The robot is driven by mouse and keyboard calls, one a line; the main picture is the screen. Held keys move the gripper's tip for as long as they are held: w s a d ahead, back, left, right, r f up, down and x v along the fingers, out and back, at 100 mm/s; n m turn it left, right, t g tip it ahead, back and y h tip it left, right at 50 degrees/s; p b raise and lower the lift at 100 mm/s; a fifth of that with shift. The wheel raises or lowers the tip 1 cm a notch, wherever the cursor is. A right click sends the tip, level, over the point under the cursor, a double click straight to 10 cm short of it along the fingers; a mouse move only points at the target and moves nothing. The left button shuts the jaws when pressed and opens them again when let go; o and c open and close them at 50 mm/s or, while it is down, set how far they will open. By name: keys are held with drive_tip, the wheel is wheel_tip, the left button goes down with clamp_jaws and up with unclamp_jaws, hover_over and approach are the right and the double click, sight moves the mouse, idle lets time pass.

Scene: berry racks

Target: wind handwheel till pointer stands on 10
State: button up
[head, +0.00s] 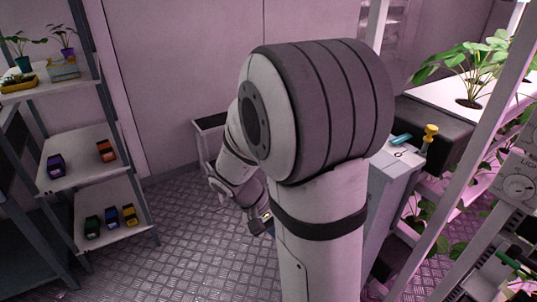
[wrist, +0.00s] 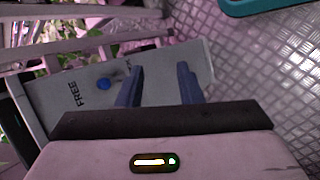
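I cannot make out a handwheel in either view. A round dial (head: 519,187) sits on a grey box at the right edge of the head view; its pointer and numbers are too small to read. My gripper (wrist: 160,68) is open, its two blue fingers apart with nothing between them. In the head view my gripper (head: 262,222) is low over the floor, partly hidden by my arm.
A shelf rack (head: 85,152) with small coloured boxes and potted plants stands at the left. The metal floor (head: 185,235) between is clear. A teal rim (wrist: 260,6) shows in the wrist view.

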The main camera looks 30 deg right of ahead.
drive_tip(key=w+d+h+p, duration=0.6)
drive_tip(key=w+d+h, duration=0.2)
drive_tip(key=d, duration=0.1)
drive_tip(key=w+d+f+n+t+h+p, duration=0.25)
drive_tip(key=w+f+t+h+p, duration=0.2)
drive_tip(key=w+f, duration=0.25)
drive_tip(key=d+p, duration=0.1)
drive_tip(key=d, duration=0.7)
drive_tip(key=shift+w+m+t+y, duration=0.3)
drive_tip(key=shift+m+t+y, duration=0.15)
drive_tip(key=shift+c, duration=0.5)
